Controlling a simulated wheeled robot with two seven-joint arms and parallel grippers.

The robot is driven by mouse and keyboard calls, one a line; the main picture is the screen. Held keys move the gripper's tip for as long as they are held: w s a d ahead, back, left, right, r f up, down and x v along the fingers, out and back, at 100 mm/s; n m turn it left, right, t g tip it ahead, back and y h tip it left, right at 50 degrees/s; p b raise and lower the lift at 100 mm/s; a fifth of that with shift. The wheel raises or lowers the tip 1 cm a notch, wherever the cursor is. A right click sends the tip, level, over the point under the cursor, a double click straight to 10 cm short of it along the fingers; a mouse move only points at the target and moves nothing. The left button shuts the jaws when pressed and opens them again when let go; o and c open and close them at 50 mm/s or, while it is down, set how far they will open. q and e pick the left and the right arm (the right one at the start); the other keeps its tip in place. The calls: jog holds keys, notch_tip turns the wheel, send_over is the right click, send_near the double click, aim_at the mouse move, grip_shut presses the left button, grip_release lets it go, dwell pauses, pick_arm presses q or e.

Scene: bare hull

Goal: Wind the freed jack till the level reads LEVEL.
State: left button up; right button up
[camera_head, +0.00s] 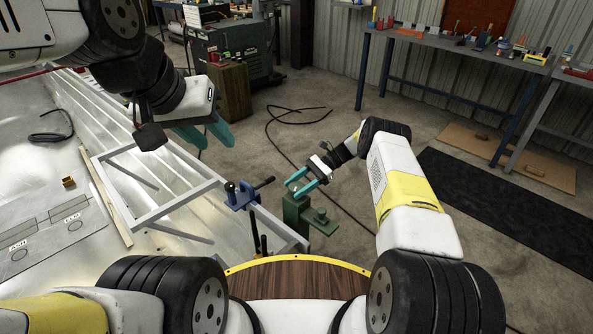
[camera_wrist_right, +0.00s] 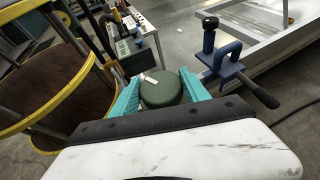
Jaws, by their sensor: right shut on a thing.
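My right gripper (camera_head: 297,184) is at the top of the jack. In the right wrist view, its teal fingers (camera_wrist_right: 163,92) are shut on the sides of a round green knob (camera_wrist_right: 160,88), which has a small white and red mark on top. My left gripper (camera_head: 212,133) hangs above the frame, empty, its teal fingers apart. I cannot pick out a level or its reading.
A blue clamp (camera_head: 241,196) with a dark handle sits on the grey frame (camera_head: 183,199), just left of the jack; it also shows in the right wrist view (camera_wrist_right: 227,62). A black cable (camera_head: 272,122) lies on the floor. A workbench (camera_head: 455,47) stands at the back right.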

dwell(0.5)
jog(key=o, duration=1.3)
jog(key=shift+o, duration=0.2)
